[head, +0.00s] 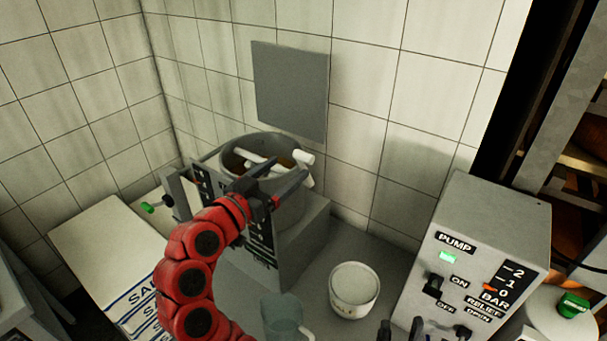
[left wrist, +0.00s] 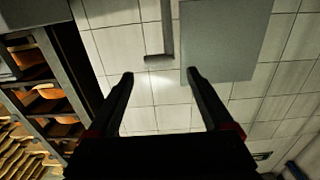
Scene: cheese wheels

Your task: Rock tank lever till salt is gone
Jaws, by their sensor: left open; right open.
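The grey round tank (head: 290,212) stands against the tiled wall in the head view, with brownish contents partly visible inside. White bars, which look like the lever (head: 303,157), cross its mouth; my arm hides part of them. My left gripper (head: 290,168) is open over the front of the tank, its dark fingers close to the white bars. I cannot tell whether they touch. My right gripper (head: 400,328) is open at the bottom edge. Salt inside the tank cannot be made out.
Salt sacks (head: 125,285) are stacked at left. A white tub (head: 354,291) and a clear jug (head: 285,317) stand in front of the tank. A pump box (head: 480,250) with switches and a lit green lamp is at right. A grey panel (head: 290,90) hangs behind.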

